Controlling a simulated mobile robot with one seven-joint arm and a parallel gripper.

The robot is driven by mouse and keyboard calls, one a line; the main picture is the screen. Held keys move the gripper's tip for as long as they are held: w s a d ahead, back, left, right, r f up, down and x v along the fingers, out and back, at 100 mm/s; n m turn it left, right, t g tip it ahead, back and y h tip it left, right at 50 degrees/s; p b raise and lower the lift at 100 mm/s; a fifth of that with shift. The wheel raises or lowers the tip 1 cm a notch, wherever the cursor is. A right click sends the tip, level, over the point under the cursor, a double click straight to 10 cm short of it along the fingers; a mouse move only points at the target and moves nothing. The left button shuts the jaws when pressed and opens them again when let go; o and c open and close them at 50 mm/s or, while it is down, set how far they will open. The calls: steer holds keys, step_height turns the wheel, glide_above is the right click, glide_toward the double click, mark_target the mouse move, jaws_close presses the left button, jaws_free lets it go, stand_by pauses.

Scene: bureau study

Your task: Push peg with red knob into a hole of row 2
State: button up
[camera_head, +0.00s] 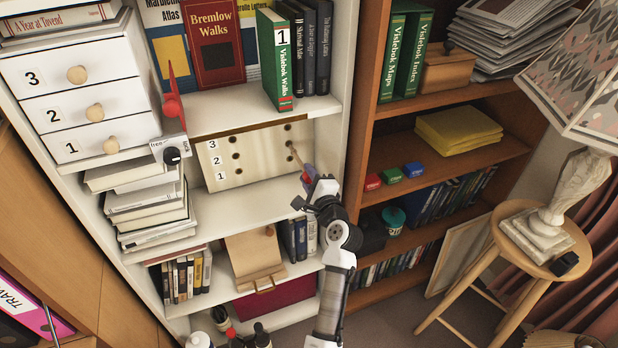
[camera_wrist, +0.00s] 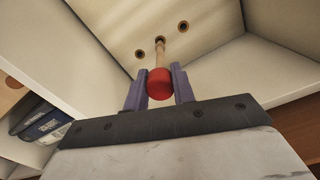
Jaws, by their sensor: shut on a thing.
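The pale wooden pegboard (camera_head: 262,155) stands on the white shelf, with rows marked 3, 2, 1 from top to bottom. It has a column of dark holes near the labels and another at the right. My gripper (camera_head: 307,178) is in front of the right column. In the wrist view, my gripper (camera_wrist: 159,88) is shut on the red knob (camera_wrist: 159,84), with a purple finger on each side. The peg's wooden shaft (camera_wrist: 160,54) points at the board, its tip at the middle of three holes, row 2. How deep the tip sits is unclear.
The shelf's upright side wall (camera_head: 335,130) is close to the right of my gripper. A green book marked 1 (camera_head: 275,65) stands on the shelf above. A wooden clipboard-like stand (camera_head: 252,258) is below. The white shelf in front of the board is clear.

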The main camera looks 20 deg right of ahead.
steer(key=shift+w+a, duration=0.1)
steer(key=shift+w, duration=1.95)
steer(key=o, duration=1.5)
steer(key=shift+o, duration=0.2)
steer(key=s+p, duration=0.1)
steer(key=s, duration=0.9)
steer(key=shift+d, duration=0.2)
